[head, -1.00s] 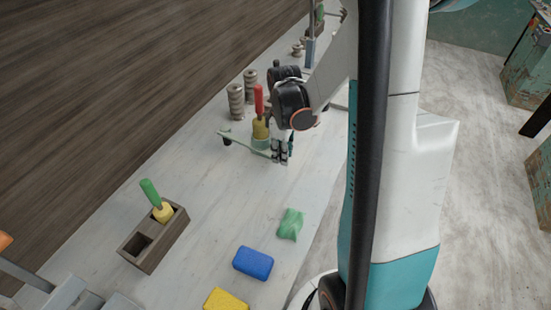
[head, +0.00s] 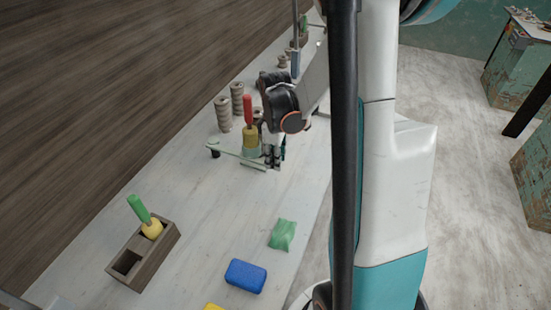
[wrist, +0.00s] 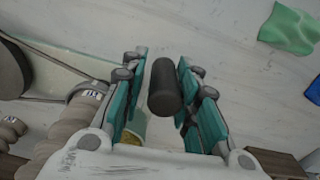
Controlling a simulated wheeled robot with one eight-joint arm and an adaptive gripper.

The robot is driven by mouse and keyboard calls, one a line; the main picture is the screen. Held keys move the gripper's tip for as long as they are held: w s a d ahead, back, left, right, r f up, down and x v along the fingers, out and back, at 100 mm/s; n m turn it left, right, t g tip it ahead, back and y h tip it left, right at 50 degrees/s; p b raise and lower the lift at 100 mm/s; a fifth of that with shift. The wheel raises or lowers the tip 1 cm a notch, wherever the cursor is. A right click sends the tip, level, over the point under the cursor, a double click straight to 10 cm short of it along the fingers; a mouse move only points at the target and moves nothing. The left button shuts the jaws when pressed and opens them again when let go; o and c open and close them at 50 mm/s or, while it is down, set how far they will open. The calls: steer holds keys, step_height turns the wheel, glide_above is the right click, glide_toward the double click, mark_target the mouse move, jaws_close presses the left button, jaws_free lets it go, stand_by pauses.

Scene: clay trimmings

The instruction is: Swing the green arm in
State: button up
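The thin green arm (head: 232,152) lies low over the table in the head view. A dark knob (head: 213,153) is at its left end, and its right part runs behind my gripper (head: 271,158). In the wrist view a dark upright cylinder (wrist: 165,88) stands between the teal fingers of my gripper (wrist: 168,95). Narrow gaps show beside it, so the fingers look open around it. Its join to the green arm is hidden. A yellow tool with a red handle (head: 248,110) stands in a green cup just left of my gripper.
Coiled clay posts (head: 223,113) stand behind the cup. A two-hole block (head: 158,262) with a green-handled tool, a green cloth (head: 283,235) and a blue sponge (head: 245,276) lie nearer. The table between them and the green arm is clear.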

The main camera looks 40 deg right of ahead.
steer(key=shift+o, duration=1)
steer(key=shift+w+d+f, duration=0.1)
step_height(320, 180, up, 12)
steer(key=shift+r, duration=0.1)
